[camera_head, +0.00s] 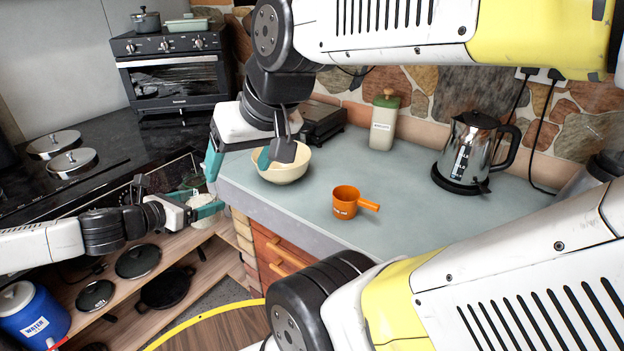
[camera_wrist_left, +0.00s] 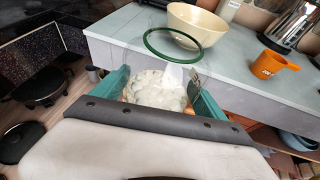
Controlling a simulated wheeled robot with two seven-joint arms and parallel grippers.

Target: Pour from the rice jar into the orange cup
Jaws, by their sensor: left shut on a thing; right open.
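The rice jar (camera_wrist_left: 155,92) is clear, with white rice inside and an open green rim (camera_wrist_left: 173,52). My left gripper (camera_head: 205,207) is shut on it, off the left end of the counter. In the head view the jar is small and partly hidden by the gripper. The orange cup (camera_head: 344,203), with a side handle, stands upright on the counter, apart from both grippers; it also shows in the left wrist view (camera_wrist_left: 266,66). My right gripper (camera_head: 238,160) is open above the counter's left end, one finger overlapping the cream bowl in view.
The cream bowl (camera_head: 284,172) stands left of the orange cup. A green-lidded canister (camera_head: 384,122) and a kettle (camera_head: 472,152) stand along the back. The counter (camera_head: 417,212) around the cup is clear. Shelves with black pans (camera_head: 167,288) are below left.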

